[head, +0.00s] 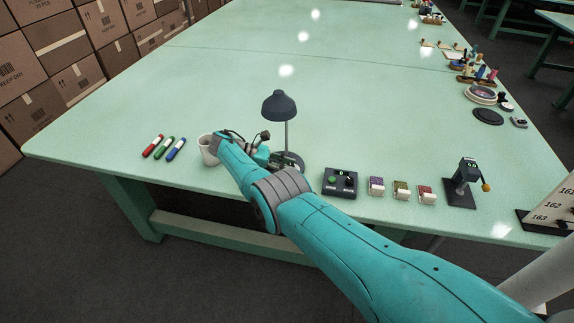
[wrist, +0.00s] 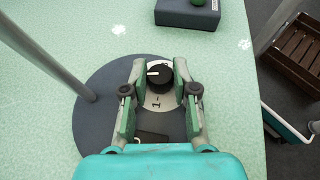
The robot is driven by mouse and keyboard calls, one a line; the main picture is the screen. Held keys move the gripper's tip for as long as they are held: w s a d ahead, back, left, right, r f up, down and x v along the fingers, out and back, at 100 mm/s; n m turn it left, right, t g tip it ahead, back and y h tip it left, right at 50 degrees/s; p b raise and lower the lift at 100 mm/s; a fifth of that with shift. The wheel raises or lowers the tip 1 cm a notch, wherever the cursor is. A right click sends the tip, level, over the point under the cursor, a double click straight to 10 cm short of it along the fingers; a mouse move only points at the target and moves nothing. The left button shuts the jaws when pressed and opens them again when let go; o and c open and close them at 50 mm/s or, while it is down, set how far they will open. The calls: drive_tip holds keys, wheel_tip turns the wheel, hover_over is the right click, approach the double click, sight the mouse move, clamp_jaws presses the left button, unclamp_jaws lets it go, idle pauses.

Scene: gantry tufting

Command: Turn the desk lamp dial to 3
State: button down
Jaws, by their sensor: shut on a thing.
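The desk lamp stands near the table's front edge, with a dark shade (head: 280,106), a thin pole and a round dark grey base (wrist: 92,122). Its black dial (wrist: 161,79) sits on a pale plate on the base. A white pointer line on the dial points left in the wrist view. A "1" shows on the plate below the dial; other numbers are hidden. My gripper (wrist: 159,66) is shut on the dial, one finger on each side. In the head view, my arm hides the dial and part of the base.
A dark box with a green button (head: 332,180) stands right of the lamp. A white mug (head: 207,150) and red, green and blue markers (head: 164,147) lie to the left. Small coloured blocks (head: 401,190) and a dark stand (head: 462,180) are farther right. The table behind the lamp is clear.

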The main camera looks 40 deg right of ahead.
drive_tip(key=c, duration=0.9)
unclamp_jaws()
drive_tip(key=shift+f, duration=0.1)
drive_tip(key=shift+s+n+t+h, duration=0.1)
drive_tip(key=shift+n+t+h, duration=0.4)
drive_tip(key=shift+n+t, duration=0.1)
